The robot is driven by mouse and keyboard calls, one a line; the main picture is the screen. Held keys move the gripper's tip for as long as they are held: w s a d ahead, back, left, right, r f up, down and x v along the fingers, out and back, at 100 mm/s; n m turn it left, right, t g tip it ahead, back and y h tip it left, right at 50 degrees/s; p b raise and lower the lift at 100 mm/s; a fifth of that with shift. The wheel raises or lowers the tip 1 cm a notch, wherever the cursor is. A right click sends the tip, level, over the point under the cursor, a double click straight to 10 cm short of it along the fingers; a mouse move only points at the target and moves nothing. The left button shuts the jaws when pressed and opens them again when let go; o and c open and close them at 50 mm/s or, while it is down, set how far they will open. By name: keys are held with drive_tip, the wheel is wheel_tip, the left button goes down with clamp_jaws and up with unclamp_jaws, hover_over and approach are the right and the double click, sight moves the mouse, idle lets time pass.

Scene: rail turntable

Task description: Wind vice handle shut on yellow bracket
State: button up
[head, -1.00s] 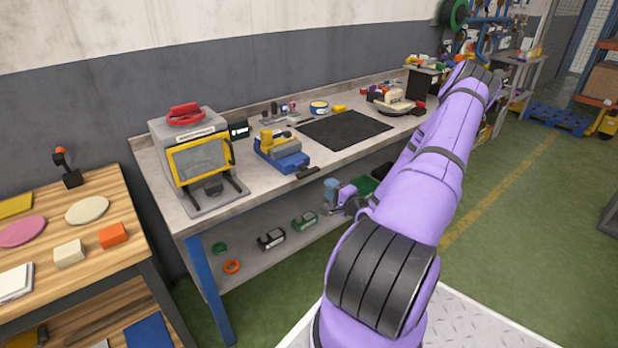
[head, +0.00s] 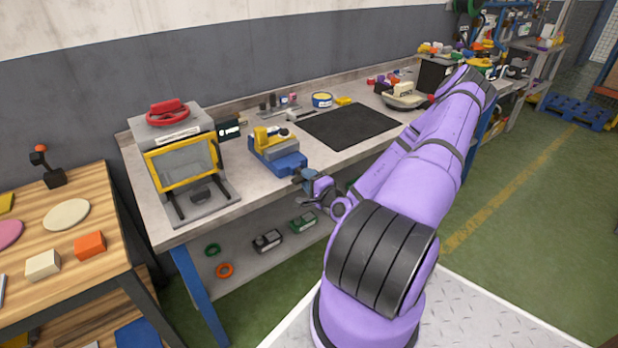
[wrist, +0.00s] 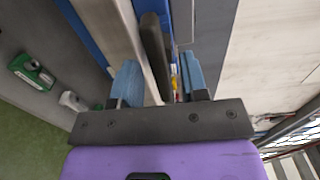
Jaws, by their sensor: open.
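The blue vice (head: 287,163) stands at the front edge of the workbench. The yellow bracket (head: 268,134) sits at the top of the vice, over its grey jaws. My gripper (head: 304,177) is just in front of the vice, at the bench edge. In the wrist view my gripper (wrist: 160,84) is open, with its two blue fingers apart. A dark upright bar, which looks like the vice handle (wrist: 154,52), shows between and beyond the fingers. I cannot tell whether a finger touches it. In the head view the handle is hidden behind or merged with my gripper.
A grey machine with a yellow-framed window (head: 183,165) stands left of the vice. A black mat (head: 350,127) lies to the right. The bench edge (wrist: 112,35) runs close beside the left finger in the wrist view. Small clamps (head: 268,241) lie on the lower shelf.

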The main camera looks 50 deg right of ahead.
clamp_jaws()
drive_tip(key=shift+m, duration=0.3)
